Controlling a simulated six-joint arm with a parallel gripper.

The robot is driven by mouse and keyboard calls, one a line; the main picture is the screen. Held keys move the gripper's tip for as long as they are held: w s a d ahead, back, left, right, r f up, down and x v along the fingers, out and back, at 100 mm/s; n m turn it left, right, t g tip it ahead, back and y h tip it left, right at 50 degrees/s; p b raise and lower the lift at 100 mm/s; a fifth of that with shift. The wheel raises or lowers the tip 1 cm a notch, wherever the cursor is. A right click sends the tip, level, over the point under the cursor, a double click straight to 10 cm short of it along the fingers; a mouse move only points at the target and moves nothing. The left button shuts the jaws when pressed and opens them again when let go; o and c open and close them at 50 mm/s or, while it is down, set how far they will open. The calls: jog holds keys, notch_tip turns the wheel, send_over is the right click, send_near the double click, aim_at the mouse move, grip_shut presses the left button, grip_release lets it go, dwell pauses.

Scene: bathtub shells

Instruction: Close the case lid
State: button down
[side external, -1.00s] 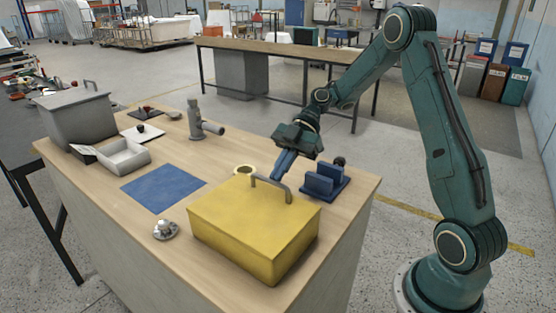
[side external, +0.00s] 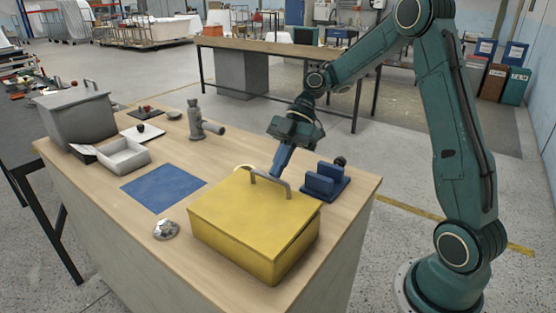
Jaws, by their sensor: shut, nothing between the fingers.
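The yellow case (side external: 225,238) stands on the bench near its front right. Its yellow lid (side external: 245,213), with a grey handle (side external: 272,183), lies over the body with its far edge a little raised. A narrow dark wedge shows between lid and body along the right side. My gripper (side external: 277,174) is shut with nothing in it and points down at the far edge of the lid, just behind the handle. I cannot tell whether its tips touch the lid or handle, and the case's far side is hidden.
A blue block holder (side external: 325,182) stands close right of my gripper. A pale ring (side external: 244,168), partly hidden, lies behind the case. A shiny metal knob (side external: 166,230) and blue mat (side external: 163,188) lie left. A grey fitting (side external: 198,125) stands farther back.

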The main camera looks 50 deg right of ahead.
jog(key=shift+s+a+r, duration=0.15)
jog(key=shift+a+r, duration=0.25)
jog(key=shift+a, duration=0.35)
jog(key=a+r, duration=0.8)
jog(key=a+h, duration=0.3)
jog(key=a, duration=1.5)
jog(key=shift+a+r+h, duration=0.3)
jog(key=shift+r+h, duration=0.1)
jog(key=shift+r, duration=0.15)
jog(key=w+a+v, duration=0.1)
jog(key=v, duration=0.7)
jog(key=shift+w+r+h, duration=0.15)
jog(key=shift+r+h, duration=0.15)
jog(key=shift+r, duration=0.35)
